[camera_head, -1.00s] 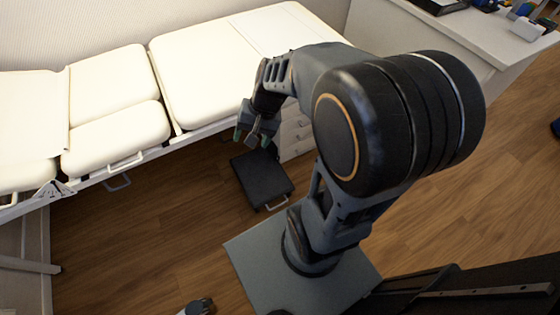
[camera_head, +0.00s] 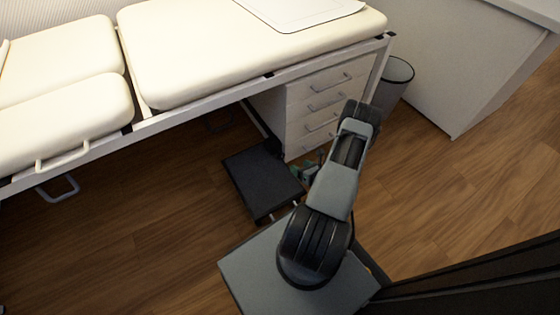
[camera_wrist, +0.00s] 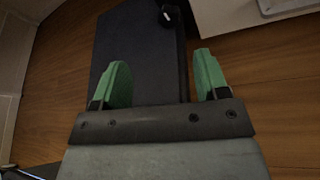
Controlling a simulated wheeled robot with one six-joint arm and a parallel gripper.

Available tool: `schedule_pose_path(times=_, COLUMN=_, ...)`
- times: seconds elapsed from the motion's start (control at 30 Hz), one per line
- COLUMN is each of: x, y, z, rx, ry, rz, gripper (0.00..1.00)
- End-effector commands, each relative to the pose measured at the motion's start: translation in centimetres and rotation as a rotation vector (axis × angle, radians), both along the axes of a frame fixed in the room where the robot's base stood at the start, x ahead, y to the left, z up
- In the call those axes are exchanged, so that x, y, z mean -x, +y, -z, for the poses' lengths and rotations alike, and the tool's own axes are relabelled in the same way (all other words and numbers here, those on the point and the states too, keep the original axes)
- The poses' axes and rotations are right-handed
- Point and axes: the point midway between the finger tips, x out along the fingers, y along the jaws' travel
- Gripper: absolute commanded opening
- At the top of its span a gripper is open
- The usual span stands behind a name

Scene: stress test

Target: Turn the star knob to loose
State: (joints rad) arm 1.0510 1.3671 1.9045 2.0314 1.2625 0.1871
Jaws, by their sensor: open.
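My gripper (camera_wrist: 163,78) is open and empty, with its two green fingers apart over a black flat box or step in the wrist view. In the head view my gripper (camera_head: 305,173) is low near the floor, mostly hidden behind my arm. A small dark knob-like part with a white mark (camera_wrist: 166,16) shows at the top of the wrist view, beyond the fingertips and apart from them. It is cut by the frame edge, and I cannot tell whether it is the star knob or how it is turned.
The black step (camera_head: 258,184) lies on the wooden floor beside a white drawer cabinet (camera_head: 322,105). The cream padded couch (camera_head: 200,55) overhangs behind it. A grey waste bin (camera_head: 394,85) stands right of the cabinet. Floor to the right is clear.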

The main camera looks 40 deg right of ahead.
Motion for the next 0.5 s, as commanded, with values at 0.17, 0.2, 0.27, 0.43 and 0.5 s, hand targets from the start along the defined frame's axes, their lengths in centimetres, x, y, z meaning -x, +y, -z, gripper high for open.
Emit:
schedule_pose_path(times=0.17, x=-0.2, y=0.1, z=2.4, rx=-0.022, ry=0.009, rz=0.045, gripper=0.68)
schedule_pose_path(times=0.2, x=-0.6, y=0.2, z=2.7, rx=-0.023, ry=0.010, rz=0.044, gripper=0.68)
schedule_pose_path(times=0.27, x=-1.5, y=0.5, z=3.1, rx=-0.023, ry=0.011, rz=0.040, gripper=0.68)
schedule_pose_path(times=0.43, x=-4.7, y=1.0, z=4.3, rx=-0.022, ry=0.010, rz=0.032, gripper=0.68)
schedule_pose_path(times=0.5, x=-6.0, y=1.1, z=4.8, rx=-0.021, ry=0.009, rz=0.032, gripper=0.68)
